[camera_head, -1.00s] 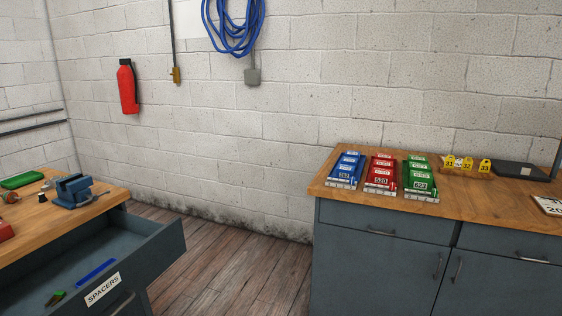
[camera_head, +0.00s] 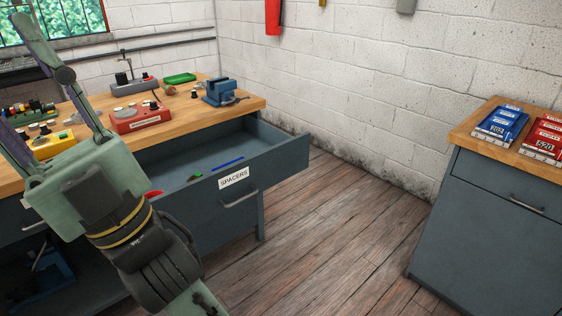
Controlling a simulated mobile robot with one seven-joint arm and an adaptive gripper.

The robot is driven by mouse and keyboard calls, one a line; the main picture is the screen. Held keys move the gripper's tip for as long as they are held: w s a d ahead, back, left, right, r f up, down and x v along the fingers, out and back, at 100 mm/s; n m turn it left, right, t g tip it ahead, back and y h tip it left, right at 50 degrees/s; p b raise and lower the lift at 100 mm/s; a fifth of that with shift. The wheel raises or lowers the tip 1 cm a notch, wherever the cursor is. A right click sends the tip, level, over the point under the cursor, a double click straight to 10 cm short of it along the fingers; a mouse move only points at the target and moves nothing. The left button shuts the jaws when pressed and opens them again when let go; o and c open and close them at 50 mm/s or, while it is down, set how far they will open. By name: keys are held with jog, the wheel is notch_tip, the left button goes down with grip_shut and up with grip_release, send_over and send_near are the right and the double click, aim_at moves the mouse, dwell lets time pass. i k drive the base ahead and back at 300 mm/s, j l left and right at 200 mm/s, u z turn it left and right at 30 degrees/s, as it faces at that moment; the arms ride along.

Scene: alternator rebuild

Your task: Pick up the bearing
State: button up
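I cannot make out a bearing for certain in the head view. Small parts stand on the wooden bench (camera_head: 256,103), among them a small dark piece (camera_head: 194,94) and a round brownish piece (camera_head: 169,90), too small to identify. My gripper (camera_head: 15,78) is at the left, in front of the bench, its fingers spread wide with nothing seen between them. One fingertip shows at the upper left; the other finger runs out of the picture. My gripper hides part of the bench's left side.
A blue vise (camera_head: 222,92) stands at the bench's right end, near a red box (camera_head: 141,117) and green tray (camera_head: 180,78). The open SPACERS drawer (camera_head: 285,158) juts out below. A grey cabinet (camera_head: 490,220) with blue and red packs stands right; the floor (camera_head: 330,220) between is clear.

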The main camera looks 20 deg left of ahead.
aim_at(40, 139)
jog(key=u, duration=2.05)
jog(key=i+j+z, duration=0.1)
jog(key=j, duration=0.3)
jog(key=i+j, duration=0.2)
jog(key=j, duration=0.2)
jog(key=i+j+z, duration=0.15)
jog(key=j, duration=0.25)
jog(key=i+j, duration=0.1)
jog(key=j, duration=0.3)
jog(key=i+j+z, duration=0.15)
jog(key=j, duration=0.25)
jog(key=i+j+z, duration=0.1)
jog(key=j, duration=0.35)
jog(key=i, duration=0.85)
